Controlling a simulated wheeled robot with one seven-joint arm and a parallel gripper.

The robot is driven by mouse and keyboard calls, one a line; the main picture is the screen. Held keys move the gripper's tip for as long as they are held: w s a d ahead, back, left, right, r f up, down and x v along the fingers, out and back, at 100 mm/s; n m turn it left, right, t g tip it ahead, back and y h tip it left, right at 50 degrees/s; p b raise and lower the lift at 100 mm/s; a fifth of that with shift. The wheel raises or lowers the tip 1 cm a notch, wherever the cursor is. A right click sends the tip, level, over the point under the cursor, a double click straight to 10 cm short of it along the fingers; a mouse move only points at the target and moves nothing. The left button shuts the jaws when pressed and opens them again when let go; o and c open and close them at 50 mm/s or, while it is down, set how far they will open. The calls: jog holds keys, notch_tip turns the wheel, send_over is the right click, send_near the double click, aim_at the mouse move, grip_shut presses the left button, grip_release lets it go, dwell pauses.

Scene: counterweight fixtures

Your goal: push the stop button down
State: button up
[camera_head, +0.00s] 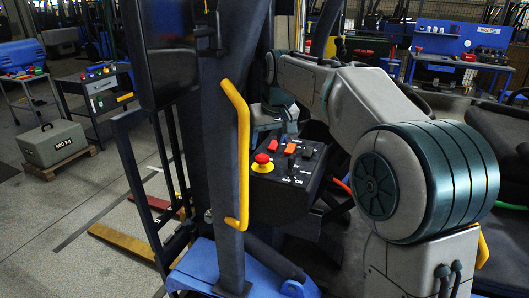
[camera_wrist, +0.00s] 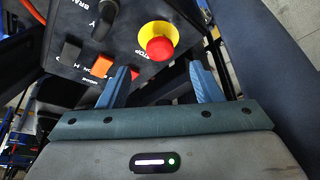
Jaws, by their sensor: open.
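The stop button is a red mushroom knob (camera_wrist: 159,48) on a yellow round base, labelled STOP, on a black control panel (camera_wrist: 62,52). It also shows in the head view as a red knob (camera_head: 262,159) at the panel's left side. My gripper (camera_wrist: 163,80) is open and empty, with its two blue fingers apart. In the wrist view the knob lies beyond the fingertips, between them, and I see no contact. In the head view my gripper (camera_head: 272,132) is above and behind the panel, and its fingertips are hard to make out.
Orange and black switches (camera_wrist: 102,66) sit beside the stop button on the panel. A dark post with a yellow handle (camera_head: 238,155) stands just left of the panel. A grey 500 kg block (camera_head: 52,143) rests on a pallet at the left, with open floor near it.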

jog(key=v, duration=0.6)
jog(key=shift+s+r, duration=0.2)
jog(key=shift+r, duration=0.1)
jog(key=shift+d, duration=0.1)
jog(key=s+d+f+m, duration=0.1)
jog(key=s+d+f, duration=0.4)
jog(key=s, duration=0.4)
jog(key=s+d+f+m+h, duration=0.1)
jog(key=s+d+f+m, duration=0.1)
jog(key=s+d+f, duration=0.3)
jog(key=s+d+f+m, duration=0.2)
jog(key=s+d+f, duration=0.3)
jog(key=s+f, duration=0.4)
jog(key=s, duration=0.6)
jog(key=shift+d+f+g+h, duration=0.35)
jog(key=shift+f+g+h, duration=0.05)
